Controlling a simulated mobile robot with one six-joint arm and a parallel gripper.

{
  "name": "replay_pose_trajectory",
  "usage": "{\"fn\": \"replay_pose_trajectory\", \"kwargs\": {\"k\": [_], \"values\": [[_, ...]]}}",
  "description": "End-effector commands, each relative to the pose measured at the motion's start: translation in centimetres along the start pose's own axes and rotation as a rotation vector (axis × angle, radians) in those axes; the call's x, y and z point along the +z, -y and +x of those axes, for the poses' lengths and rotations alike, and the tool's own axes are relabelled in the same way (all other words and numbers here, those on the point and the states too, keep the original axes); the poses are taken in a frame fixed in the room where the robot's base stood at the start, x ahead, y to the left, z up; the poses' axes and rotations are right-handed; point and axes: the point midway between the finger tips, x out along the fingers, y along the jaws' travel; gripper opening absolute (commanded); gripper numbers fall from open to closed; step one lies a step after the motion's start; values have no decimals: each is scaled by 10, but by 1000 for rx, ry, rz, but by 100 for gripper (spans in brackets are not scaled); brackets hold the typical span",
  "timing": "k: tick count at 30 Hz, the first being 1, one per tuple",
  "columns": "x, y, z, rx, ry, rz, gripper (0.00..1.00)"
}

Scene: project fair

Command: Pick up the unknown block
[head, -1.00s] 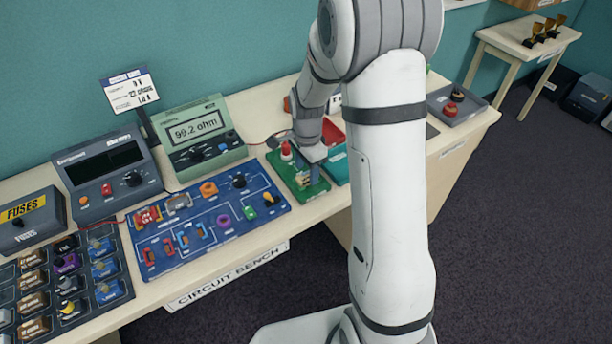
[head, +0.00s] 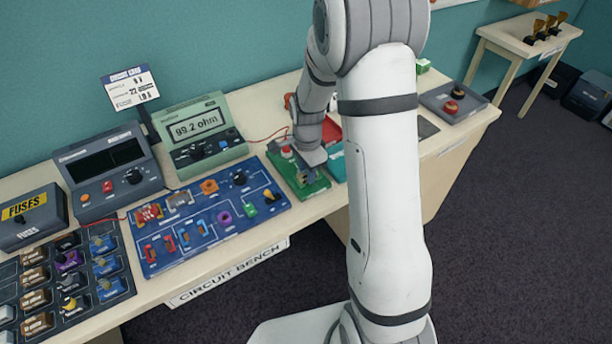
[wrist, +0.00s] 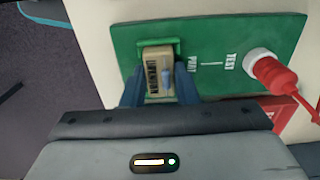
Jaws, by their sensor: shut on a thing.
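The unknown block (wrist: 154,76) is a tan block with a dark printed label and a grey-blue part on its side. In the wrist view it sits in a green cradle on the green test board (wrist: 210,35). My gripper (wrist: 160,93) has its two dark blue fingers on either side of the block, shut on it. In the head view my gripper (head: 306,176) is low over the green test board (head: 275,158), and the block is hidden there. I cannot tell whether the block is clear of the cradle.
A red tray (head: 331,130) is just behind my gripper. A grey tray (head: 455,103) lies at right.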

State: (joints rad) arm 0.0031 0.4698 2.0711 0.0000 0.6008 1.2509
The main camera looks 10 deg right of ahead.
Motion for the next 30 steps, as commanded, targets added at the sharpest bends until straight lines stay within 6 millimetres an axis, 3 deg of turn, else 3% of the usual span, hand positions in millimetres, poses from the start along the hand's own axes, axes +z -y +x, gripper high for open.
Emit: {"fn": "replay_pose_trajectory", "kwargs": {"k": [11,21,30], "values": [[-1,1,-9,-4,-1,1,0],[-1,1,-74,-6,-2,1,0],[-1,0,-107,-1,0,2,0]]}}
